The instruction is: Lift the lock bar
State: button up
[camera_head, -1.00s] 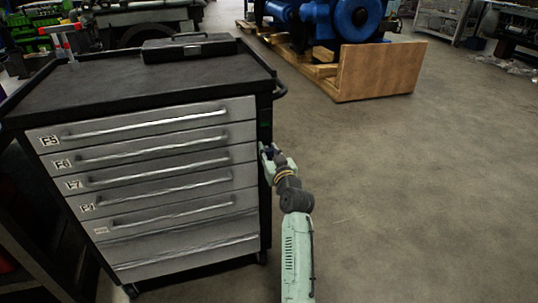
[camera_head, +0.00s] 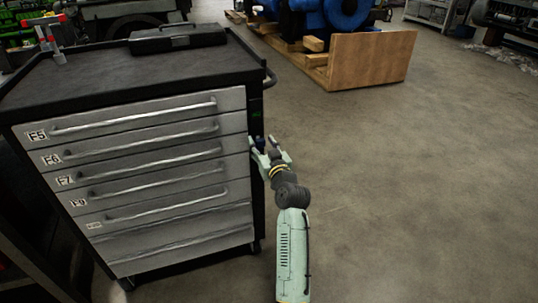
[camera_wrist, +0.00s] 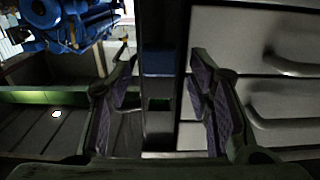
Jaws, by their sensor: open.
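A grey drawer cabinet (camera_head: 60,212) with a black top stands at the left in the head view. The dark upright strip at its front right edge (camera_head: 256,112) appears to be the lock bar. In the wrist view this dark bar (camera_wrist: 158,125) runs upright between my fingers, with a blue piece (camera_wrist: 158,62) and a small green-edged recess on it. My gripper (camera_head: 264,146) is open at the bar, with a small blue part between its fingers. In the wrist view the fingers of my gripper (camera_wrist: 163,75) stand on either side of the bar, apparently apart from it.
Drawer handles (camera_head: 165,148) stick out left of my gripper. A black case (camera_head: 178,38) lies on the cabinet top, and a side handle (camera_head: 270,78) juts out above my gripper. A blue engine on a wooden pallet (camera_head: 365,60) stands behind. The floor to the right is clear.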

jog(key=v, duration=0.9)
jog(key=shift+s+d, duration=0.15)
jog(key=shift+s, duration=0.15)
jog(key=shift+r, duration=0.1)
